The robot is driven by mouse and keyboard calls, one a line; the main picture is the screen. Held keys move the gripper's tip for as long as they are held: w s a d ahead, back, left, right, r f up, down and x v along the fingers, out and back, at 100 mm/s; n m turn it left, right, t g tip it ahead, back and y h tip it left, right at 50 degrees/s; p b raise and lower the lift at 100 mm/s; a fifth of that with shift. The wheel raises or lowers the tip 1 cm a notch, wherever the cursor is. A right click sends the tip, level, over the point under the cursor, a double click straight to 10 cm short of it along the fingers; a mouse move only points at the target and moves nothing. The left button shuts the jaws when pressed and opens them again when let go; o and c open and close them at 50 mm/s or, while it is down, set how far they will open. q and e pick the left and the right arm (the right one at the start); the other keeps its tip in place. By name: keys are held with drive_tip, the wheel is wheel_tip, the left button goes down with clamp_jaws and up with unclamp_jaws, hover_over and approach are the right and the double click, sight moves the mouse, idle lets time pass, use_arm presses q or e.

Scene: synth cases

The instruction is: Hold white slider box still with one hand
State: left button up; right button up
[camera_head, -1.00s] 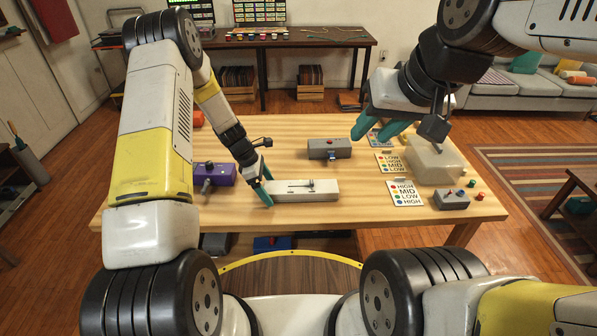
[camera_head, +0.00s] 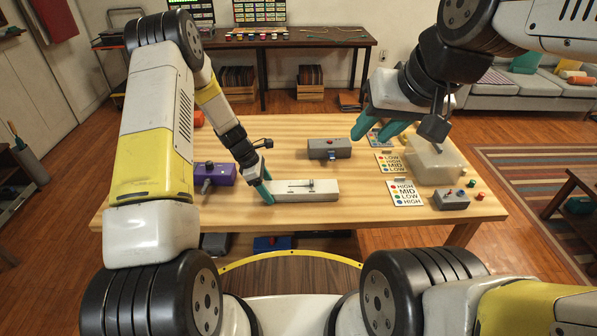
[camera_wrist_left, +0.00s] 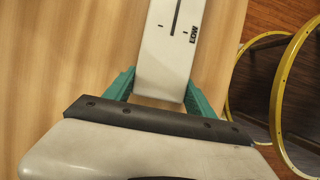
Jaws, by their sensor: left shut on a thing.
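The white slider box (camera_head: 315,195) lies flat on the wooden table, with a dark slot and a small slider knob on its top. It also shows in the left wrist view (camera_wrist_left: 167,60), with its near end between the teal fingers. My left gripper (camera_head: 268,188) is at the left end of the box, shut on it; in the left wrist view the fingers (camera_wrist_left: 158,92) lie along both sides of that end. My right gripper (camera_head: 377,128) hangs above the right part of the table, away from the box. Its teal fingers look spread, with nothing seen between them.
A purple box (camera_head: 213,173) stands left of the slider box and a grey box (camera_head: 330,149) behind it. Label cards (camera_head: 405,193), a small grey button box (camera_head: 450,199) and a pale translucent box (camera_head: 432,160) are on the right. The table's front middle is clear.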

use_arm(q)
drive_tip(key=o, duration=1.6)
drive_tip(key=shift+o, duration=0.2)
drive_tip(key=v, duration=1.2)
drive_tip(key=shift+a+x, duration=0.15)
drive_tip(key=shift+x, duration=2.7)
drive_tip(key=shift+a+x, duration=0.15)
drive_tip(key=shift+x, duration=2.7)
drive_tip(key=shift+f, duration=0.15)
drive_tip(key=shift+c, duration=0.2)
